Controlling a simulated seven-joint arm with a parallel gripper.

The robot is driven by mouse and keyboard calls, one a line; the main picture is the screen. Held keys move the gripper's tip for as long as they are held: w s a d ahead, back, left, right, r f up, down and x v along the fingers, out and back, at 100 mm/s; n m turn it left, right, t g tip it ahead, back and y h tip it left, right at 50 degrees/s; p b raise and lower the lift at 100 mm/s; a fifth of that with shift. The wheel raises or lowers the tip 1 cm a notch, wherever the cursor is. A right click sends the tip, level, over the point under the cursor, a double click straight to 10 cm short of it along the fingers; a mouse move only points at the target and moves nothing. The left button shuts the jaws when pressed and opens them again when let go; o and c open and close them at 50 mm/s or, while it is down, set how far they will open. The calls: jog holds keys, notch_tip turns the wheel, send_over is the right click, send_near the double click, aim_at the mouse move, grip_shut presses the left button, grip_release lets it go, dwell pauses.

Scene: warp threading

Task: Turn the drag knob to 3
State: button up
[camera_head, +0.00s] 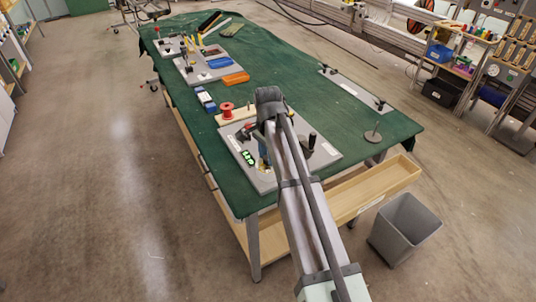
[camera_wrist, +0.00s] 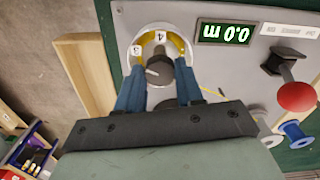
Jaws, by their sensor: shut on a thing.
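The drag knob (camera_wrist: 160,70) is a grey round knob in the wrist view, with a short white mark on its left side. It sits in a pale dial ring (camera_wrist: 143,40) with yellow parts, where a 3 and a 4 show above it. I cannot tell exactly which number the mark meets. My gripper (camera_wrist: 160,66) has its blue fingers on either side of the knob, shut on it. In the head view my gripper (camera_head: 263,150) is low over the grey panel (camera_head: 315,165), and my arm hides most of the knob.
A green display (camera_wrist: 224,33) reading 0.0 m upside down is right of the dial. A lever with a red ball (camera_wrist: 296,97) and a blue spool (camera_wrist: 295,133) stand farther right.

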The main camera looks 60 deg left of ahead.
jog(key=shift+m, duration=0.6)
jog(key=o, duration=1)
jog(key=shift+o, duration=0.2)
jog(key=shift+r, duration=0.1)
notch_tip(320, 180, up, 14)
jog(key=shift+w+f, duration=0.1)
jog(key=shift+f, duration=0.1)
dwell(0.4)
